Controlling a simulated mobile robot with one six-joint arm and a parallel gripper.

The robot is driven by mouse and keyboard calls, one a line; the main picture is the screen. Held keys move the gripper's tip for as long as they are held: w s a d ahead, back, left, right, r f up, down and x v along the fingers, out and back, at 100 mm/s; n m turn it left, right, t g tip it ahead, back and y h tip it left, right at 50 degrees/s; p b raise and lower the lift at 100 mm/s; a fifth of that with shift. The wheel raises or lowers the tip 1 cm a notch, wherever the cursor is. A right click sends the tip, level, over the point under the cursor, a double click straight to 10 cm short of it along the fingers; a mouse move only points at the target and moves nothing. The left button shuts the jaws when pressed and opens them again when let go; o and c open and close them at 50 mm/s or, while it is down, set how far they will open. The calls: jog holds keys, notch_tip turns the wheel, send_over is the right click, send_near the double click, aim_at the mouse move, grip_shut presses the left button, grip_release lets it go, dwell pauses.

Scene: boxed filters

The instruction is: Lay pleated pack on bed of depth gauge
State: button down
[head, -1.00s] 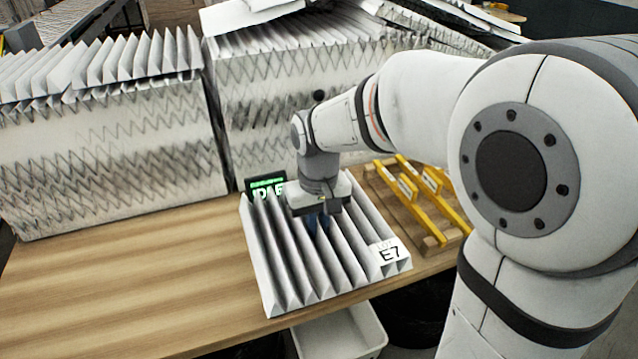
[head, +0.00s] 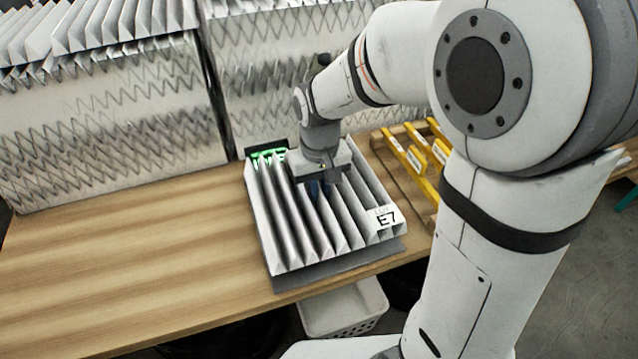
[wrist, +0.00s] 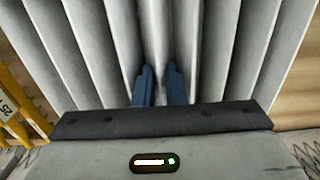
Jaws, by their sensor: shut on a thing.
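The white pleated pack (head: 295,235), with an E7 label on its right front corner, lies level over the dark grey bed of the depth gauge (head: 345,270). A strip of bed shows along the pack's front edge. I cannot tell whether the pack touches the bed. The gauge's green-lit display (head: 267,155) stands at the back left, its lower part hidden by the pack. My gripper (head: 319,188) points down at the pack's middle, its blue fingers shut on a pleat. The pack fills most of the wrist view (wrist: 225,60), with the fingers (wrist: 160,82) around a central pleat.
Large stacks of pleated filters (head: 110,115) stand along the back of the wooden table (head: 130,265). A yellow rack (head: 415,160) on a wooden base stands close on the right. A white basket (head: 345,310) sits below the table's front edge. The table's left is clear.

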aim_at(319, 204)
jog(key=shift+f+b, duration=1.95)
jog(key=shift+f, duration=0.7)
jog(key=shift+f, duration=0.25)
jog(key=c, duration=1.8)
grip_release()
jog(key=shift+r, duration=0.15)
jog(key=shift+r+p, duration=1.6)
jog(key=shift+r, duration=0.6)
jog(key=shift+o, duration=0.5)
jog(key=o, duration=0.5)
